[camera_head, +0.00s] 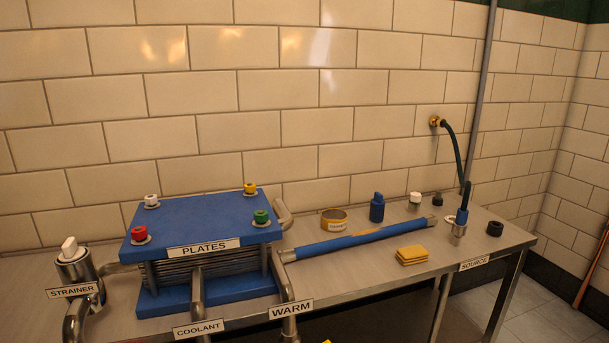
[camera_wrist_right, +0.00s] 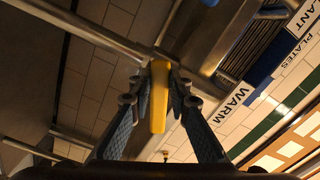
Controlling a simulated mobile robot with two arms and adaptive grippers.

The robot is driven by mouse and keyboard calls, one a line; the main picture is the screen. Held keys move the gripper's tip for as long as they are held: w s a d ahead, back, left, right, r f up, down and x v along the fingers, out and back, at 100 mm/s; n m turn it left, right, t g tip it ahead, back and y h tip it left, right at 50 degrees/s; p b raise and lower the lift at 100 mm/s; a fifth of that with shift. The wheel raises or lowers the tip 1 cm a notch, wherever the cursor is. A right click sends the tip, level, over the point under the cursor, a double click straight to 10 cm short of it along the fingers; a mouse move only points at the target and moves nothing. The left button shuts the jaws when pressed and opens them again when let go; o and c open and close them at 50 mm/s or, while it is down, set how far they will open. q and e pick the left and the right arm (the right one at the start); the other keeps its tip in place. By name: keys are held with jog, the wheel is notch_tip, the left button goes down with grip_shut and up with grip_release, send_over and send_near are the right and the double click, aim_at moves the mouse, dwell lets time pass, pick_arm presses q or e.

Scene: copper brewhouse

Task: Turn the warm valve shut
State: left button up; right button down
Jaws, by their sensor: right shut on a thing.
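The warm valve's yellow lever (camera_wrist_right: 159,97) stands between the fingers of my right gripper (camera_wrist_right: 158,90) in the wrist view. The gripper is shut on it, one finger on each side. The lever meets a metal pipe, with the WARM label (camera_wrist_right: 232,106) close by. Only a small yellow tip (camera_head: 327,341) shows at the bottom edge there. My grippers are outside the head view, and my left gripper is in neither view.
The blue plate unit (camera_head: 198,222) carries several coloured caps. The COOLANT pipe (camera_head: 197,290) stands left of WARM, with the strainer (camera_head: 75,270) at far left.

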jog(key=m, duration=0.4)
jog(key=shift+f, duration=0.1)
jog(key=c, duration=1.9)
grip_release()
jog(key=shift+c, duration=0.2)
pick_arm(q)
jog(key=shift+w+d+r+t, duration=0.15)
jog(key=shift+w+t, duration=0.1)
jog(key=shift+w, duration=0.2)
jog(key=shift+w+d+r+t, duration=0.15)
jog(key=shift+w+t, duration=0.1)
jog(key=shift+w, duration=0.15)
